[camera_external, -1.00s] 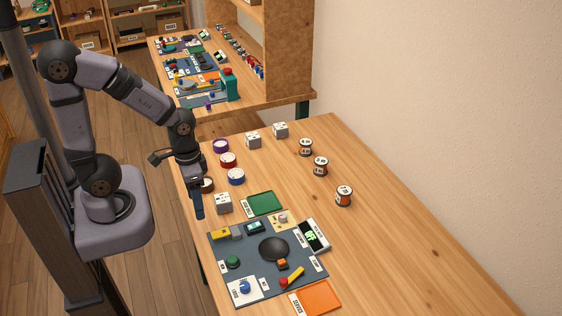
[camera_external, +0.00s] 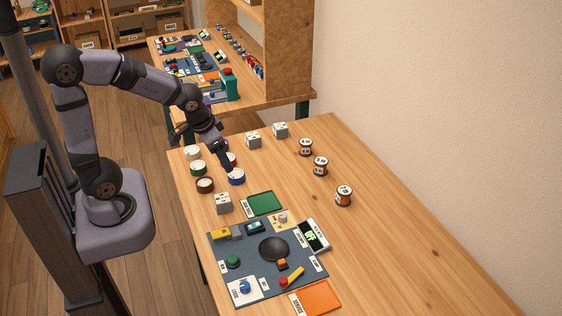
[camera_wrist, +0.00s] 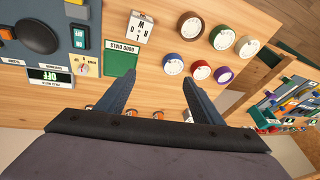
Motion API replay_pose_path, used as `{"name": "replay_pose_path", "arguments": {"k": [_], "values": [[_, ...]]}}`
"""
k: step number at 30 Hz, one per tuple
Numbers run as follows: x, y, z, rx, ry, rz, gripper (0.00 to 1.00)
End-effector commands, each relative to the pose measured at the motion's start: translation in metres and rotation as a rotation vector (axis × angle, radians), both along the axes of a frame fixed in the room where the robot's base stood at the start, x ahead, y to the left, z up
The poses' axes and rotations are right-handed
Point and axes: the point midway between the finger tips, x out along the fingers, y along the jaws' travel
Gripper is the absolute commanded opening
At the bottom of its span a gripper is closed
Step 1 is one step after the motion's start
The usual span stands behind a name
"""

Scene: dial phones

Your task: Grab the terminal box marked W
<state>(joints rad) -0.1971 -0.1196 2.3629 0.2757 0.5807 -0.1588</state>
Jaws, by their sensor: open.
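A grey-white terminal box (camera_external: 223,203) sits on the table at the near left, beside the green tray. It also shows in the wrist view (camera_wrist: 140,27), with a W and other letters on its label, seen turned over. Two more pale boxes, one nearer (camera_external: 253,140) and one farther (camera_external: 280,129), stand at the back; their marks are too small to read. My gripper (camera_external: 226,162) is open and empty above the round dials. In the wrist view my gripper (camera_wrist: 163,73) has its fingers apart, and the W box lies beyond the left finger.
Round dials, including a blue one (camera_external: 236,177) and a brown one (camera_external: 205,185), cluster behind the W box. The green tray (camera_external: 265,203) lies right of it, with a dark control panel (camera_external: 250,260) in front. Several spools (camera_external: 320,166) stand right; the right side of the table is mostly clear.

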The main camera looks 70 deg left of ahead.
Motion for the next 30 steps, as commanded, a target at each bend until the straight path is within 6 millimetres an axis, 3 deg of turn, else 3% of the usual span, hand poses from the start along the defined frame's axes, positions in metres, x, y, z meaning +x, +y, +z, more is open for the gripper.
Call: {"name": "replay_pose_path", "arguments": {"k": [9, 15, 21, 28, 30], "values": [[0.109, 0.152, 0.017, 0.175, -0.429, 0.049, 0.61], [0.139, 0.217, 0.022, 0.160, -0.660, -0.039, 0.61], [0.136, 0.241, 0.013, 0.065, -0.786, -0.131, 0.61], [0.114, 0.249, -0.003, -0.069, -0.858, -0.209, 0.61], [0.115, 0.245, -0.022, -0.086, -0.859, -0.215, 0.61]]}}
